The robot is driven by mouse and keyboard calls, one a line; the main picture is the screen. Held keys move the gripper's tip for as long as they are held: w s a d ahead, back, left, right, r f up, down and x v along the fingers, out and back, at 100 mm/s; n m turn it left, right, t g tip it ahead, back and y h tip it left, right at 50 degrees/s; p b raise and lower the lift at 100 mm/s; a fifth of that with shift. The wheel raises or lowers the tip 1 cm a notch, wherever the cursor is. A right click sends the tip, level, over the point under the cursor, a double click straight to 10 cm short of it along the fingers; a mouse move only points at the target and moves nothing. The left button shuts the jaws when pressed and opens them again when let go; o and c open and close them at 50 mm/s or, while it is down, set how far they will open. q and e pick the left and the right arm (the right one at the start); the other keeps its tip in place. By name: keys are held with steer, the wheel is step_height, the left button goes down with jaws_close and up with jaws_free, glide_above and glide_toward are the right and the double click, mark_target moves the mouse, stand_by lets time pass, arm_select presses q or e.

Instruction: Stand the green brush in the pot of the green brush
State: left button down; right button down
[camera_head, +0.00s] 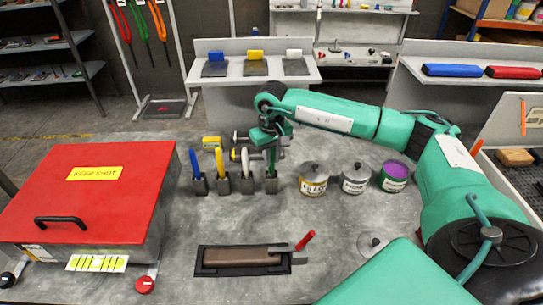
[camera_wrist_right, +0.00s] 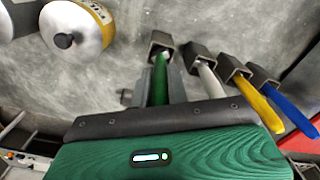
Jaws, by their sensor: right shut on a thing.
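The green brush (camera_wrist_right: 160,88) is upright between the fingers of my right gripper (camera_head: 270,150), which is shut on it. The dark square pot of the green brush (camera_head: 271,184) is the rightmost of the row in the head view. The brush's lower end is at the mouth of this pot (camera_wrist_right: 160,40) in the wrist view and looks to be inside it; how deep is hidden. The gripper is above the pot, partly covering the brush in the head view. My left gripper is not in view.
Blue (camera_head: 195,163), yellow (camera_head: 220,162) and white (camera_head: 245,162) brushes stand in pots to the left. Several paint cans, one open with purple paint (camera_head: 395,169), stand to the right. A red-lidded box (camera_head: 85,190) is at left. A recessed tray (camera_head: 205,271) lies in front.

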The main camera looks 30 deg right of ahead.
steer(key=c, duration=1.3)
jaws_free()
step_height(320, 180, up, 13)
steer(key=b, duration=0.3)
steer(key=shift+f, duration=0.15)
steer(key=shift+r+b, duration=0.3)
steer(key=shift+r, duration=0.2)
steer(key=shift+r, duration=0.1)
